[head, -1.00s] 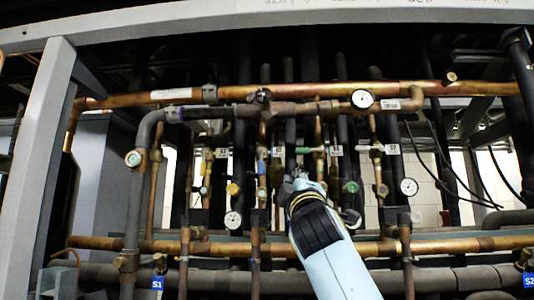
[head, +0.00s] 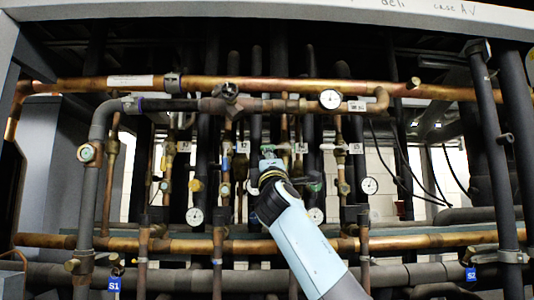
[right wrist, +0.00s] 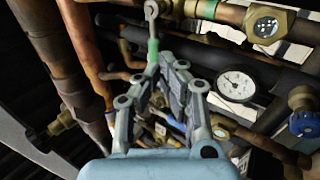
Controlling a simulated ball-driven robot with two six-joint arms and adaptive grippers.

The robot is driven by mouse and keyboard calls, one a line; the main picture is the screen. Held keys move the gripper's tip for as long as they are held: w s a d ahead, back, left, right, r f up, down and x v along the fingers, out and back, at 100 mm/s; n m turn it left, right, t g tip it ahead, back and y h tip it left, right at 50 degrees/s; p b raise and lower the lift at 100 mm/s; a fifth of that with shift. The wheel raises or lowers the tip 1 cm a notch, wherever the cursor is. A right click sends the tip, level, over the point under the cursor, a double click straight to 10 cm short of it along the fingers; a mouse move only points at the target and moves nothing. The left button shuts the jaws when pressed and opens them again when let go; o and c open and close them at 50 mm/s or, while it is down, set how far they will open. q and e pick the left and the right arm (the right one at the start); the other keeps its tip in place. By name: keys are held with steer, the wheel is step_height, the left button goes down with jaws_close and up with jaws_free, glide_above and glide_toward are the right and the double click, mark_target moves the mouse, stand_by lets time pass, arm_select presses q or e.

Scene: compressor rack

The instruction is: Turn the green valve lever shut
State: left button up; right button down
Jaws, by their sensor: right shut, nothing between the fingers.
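The green valve lever (head: 272,148) is small in the head view, on the pipework just above my right gripper (head: 269,162). In the right wrist view the green lever (right wrist: 153,50) hangs down from a metal valve end at the top. My right gripper (right wrist: 170,66) is shut and empty. Its fingertips are beside the lower end of the lever, at its right in that view. I cannot tell whether they touch it. My left gripper is in no view.
A copper pipe (head: 230,90) runs across above the valves. A gauge (head: 330,99) sits on the pipe below it, and a gauge also shows near my fingers in the right wrist view (right wrist: 237,85). Several vertical pipes crowd the lever. A lower copper pipe (head: 200,243) runs across below.

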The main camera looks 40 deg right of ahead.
mark_target(266, 148)
steer(key=shift+x, duration=1)
steer(key=r+m+h+b, duration=0.1)
steer(key=m+b, duration=0.1)
steer(key=shift+w+r+g+h+b, duration=0.15)
steer(key=shift+g+h+b, duration=0.15)
steer(key=shift+g+b, duration=0.1)
